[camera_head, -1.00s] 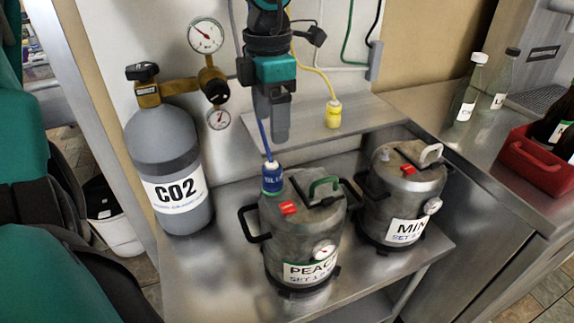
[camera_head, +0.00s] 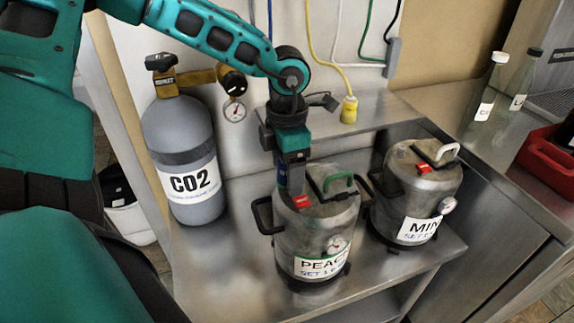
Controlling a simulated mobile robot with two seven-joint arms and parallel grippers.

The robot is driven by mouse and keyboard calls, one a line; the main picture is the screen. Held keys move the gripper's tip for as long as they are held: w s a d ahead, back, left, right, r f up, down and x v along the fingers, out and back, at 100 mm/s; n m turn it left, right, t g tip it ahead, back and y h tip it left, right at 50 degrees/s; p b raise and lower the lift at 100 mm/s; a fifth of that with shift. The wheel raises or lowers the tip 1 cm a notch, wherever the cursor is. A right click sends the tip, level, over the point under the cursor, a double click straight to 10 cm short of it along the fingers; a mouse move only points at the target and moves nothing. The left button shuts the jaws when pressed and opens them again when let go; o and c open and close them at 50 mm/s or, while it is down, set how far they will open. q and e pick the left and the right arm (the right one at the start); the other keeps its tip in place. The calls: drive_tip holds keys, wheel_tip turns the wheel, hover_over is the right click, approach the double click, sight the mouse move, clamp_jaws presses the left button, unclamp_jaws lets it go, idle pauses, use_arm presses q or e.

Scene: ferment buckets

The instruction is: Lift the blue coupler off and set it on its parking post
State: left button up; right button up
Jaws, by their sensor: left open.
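The blue coupler (camera_head: 281,175) stands on the left part of the lid of the PEACH keg (camera_head: 318,230), a grey metal vessel with a green handle and a red tab. My left gripper (camera_head: 293,184) points down right at the coupler, with its fingers over and beside it. It is open and hides most of the coupler. I cannot tell whether the fingers touch it. The blue hose (camera_head: 270,20) shows near the top, with its lower part behind my arm. I cannot make out an empty parking post. My right gripper is not in view.
A yellow coupler (camera_head: 349,110) stands on the raised metal shelf (camera_head: 385,112). The MINT-like labelled keg (camera_head: 415,190) is close on the right, the CO2 cylinder (camera_head: 185,150) on the left. Bottles (camera_head: 490,90) and a red crate (camera_head: 545,150) are at the right.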

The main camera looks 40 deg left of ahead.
use_arm(q)
drive_tip(key=shift+c, duration=0.3)
drive_tip(key=c, duration=1.2)
